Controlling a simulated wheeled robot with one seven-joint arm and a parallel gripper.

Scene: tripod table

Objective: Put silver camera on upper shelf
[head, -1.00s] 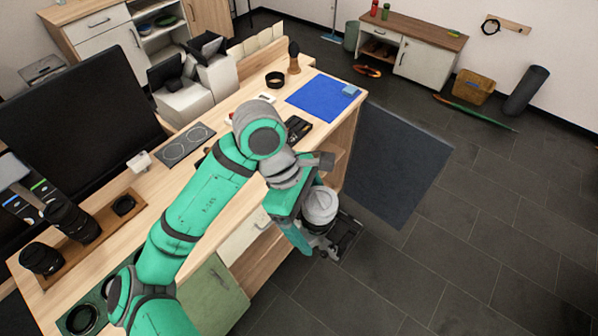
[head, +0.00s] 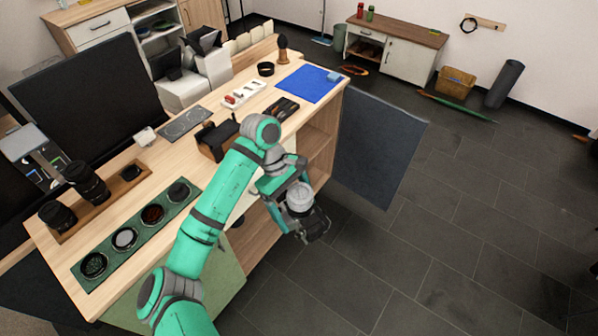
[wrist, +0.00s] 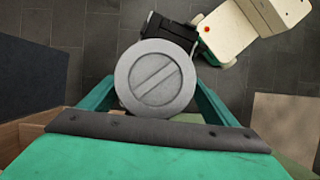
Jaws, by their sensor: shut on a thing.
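My gripper (head: 298,200) is shut on a silver and black object that I take for the silver camera (head: 300,196). It is in the air in front of the desk's open side. In the wrist view, the camera (wrist: 156,80) shows a round light-grey face with a slot across it and a black part behind. Green gripper parts flank it, and the finger contacts are hidden. The desk has open wooden shelf compartments below its top; the upper shelf (head: 316,142) shows near the right end, behind and above my gripper. My arm hides part of the compartments.
The desktop carries a blue mat (head: 308,84), a black tool case (head: 281,109), a brown-and-black box (head: 213,140) and a green lens tray (head: 138,235). A dark panel or mat (head: 378,145) lies right of the desk.

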